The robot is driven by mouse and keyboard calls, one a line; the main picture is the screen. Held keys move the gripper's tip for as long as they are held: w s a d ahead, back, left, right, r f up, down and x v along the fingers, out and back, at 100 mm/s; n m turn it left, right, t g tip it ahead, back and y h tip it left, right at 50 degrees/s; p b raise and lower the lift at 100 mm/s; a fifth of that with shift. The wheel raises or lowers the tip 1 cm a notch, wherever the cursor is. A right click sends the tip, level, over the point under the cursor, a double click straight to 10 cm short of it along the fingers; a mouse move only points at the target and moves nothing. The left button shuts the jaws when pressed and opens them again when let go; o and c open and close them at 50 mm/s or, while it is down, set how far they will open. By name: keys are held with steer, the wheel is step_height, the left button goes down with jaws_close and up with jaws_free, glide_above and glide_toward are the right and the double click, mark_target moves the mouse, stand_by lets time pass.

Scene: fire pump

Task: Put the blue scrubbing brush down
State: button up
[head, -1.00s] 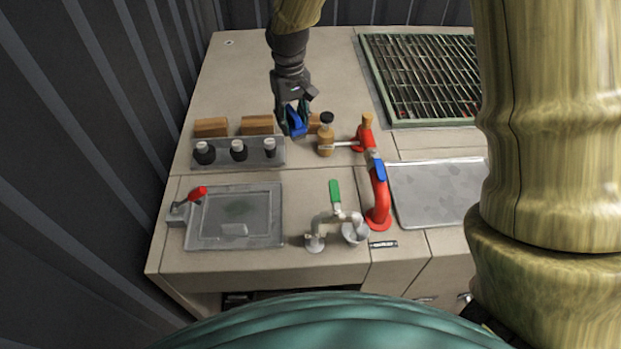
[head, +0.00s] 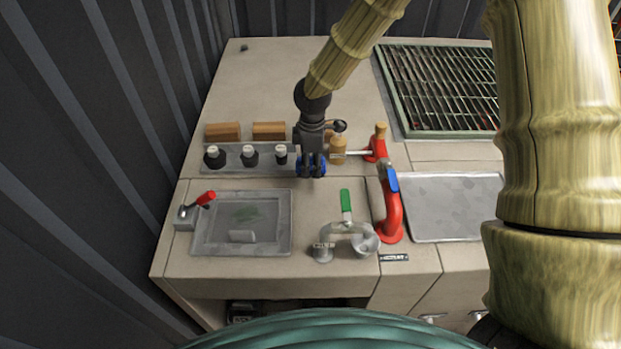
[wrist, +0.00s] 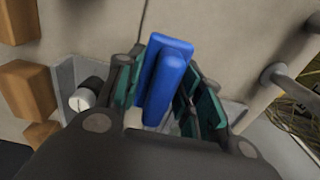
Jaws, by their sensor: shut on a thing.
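The blue scrubbing brush (wrist: 163,85) is between the fingers of my gripper (wrist: 160,100) in the wrist view, with its long blue body pointing away from the palm. In the head view my gripper (head: 311,170) points down at the right end of the bottle tray, and only a little of the blue brush (head: 312,167) shows between its dark fingers. The gripper is shut on the brush. The brush's lower end is hidden, so I cannot tell whether it touches the counter.
A metal tray (head: 226,161) with several dark bottles is left of my gripper. Wooden blocks (head: 270,131) stand behind it. A red pipe (head: 391,212) with a blue lever and a green-handled valve (head: 346,205) are to the right and front. A sunken metal basin (head: 270,236) lies front left.

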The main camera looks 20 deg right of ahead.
mark_target(312, 157)
steer(key=shift+f+p, duration=0.6)
steer(key=shift+f, duration=2.35)
steer(key=shift+s+f, duration=0.1)
steer(key=shift+f, duration=0.05)
steer(key=o, duration=0.9)
step_height(312, 157, up, 12)
steer(key=shift+d+r+b, duration=0.15)
steer(key=shift+b, duration=0.85)
steer(key=shift+r, duration=0.1)
